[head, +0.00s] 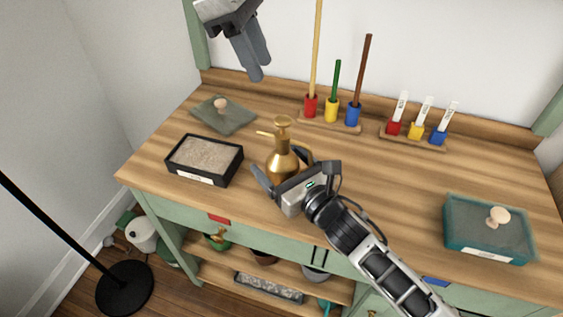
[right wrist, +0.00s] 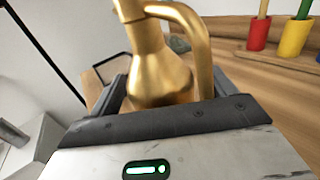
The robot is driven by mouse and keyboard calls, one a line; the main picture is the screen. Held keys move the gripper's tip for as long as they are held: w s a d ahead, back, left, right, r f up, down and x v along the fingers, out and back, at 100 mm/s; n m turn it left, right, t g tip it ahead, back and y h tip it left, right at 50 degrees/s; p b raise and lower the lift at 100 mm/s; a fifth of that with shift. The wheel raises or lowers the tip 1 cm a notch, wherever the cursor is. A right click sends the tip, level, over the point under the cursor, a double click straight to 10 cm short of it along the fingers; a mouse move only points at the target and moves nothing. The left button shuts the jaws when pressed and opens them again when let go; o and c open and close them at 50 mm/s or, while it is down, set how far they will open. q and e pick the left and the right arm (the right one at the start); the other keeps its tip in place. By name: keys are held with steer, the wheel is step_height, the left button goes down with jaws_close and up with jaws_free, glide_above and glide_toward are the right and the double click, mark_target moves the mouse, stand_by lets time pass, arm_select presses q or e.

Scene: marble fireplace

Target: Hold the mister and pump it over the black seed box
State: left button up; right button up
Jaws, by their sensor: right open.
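A brass mister (head: 281,165) with a spout pointing left and a top knob stands upright on the wooden bench. My right gripper (head: 282,181) is open around its lower body, one finger showing on the left side. In the right wrist view the mister (right wrist: 160,75) fills the space between the open fingers; I cannot tell whether they touch it. The black seed box (head: 176,175), filled with pale soil, sits left of the mister. My left gripper (head: 257,62) hangs in the air above the back of the bench, away from the mister; its fingers look close together.
A grey-green lid (head: 240,119) with a knob lies behind the seed box. Racks with coloured holders (head: 330,124) and white tags (head: 414,141) stand along the back. A teal covered box (head: 470,240) is at the right. The bench between mister and teal box is partly clear.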

steer(key=c, duration=1.2)
arm_select(q)
jaws_close()
arm_select(e)
steer(key=shift+c, duration=0.3)
stand_by(0.5)
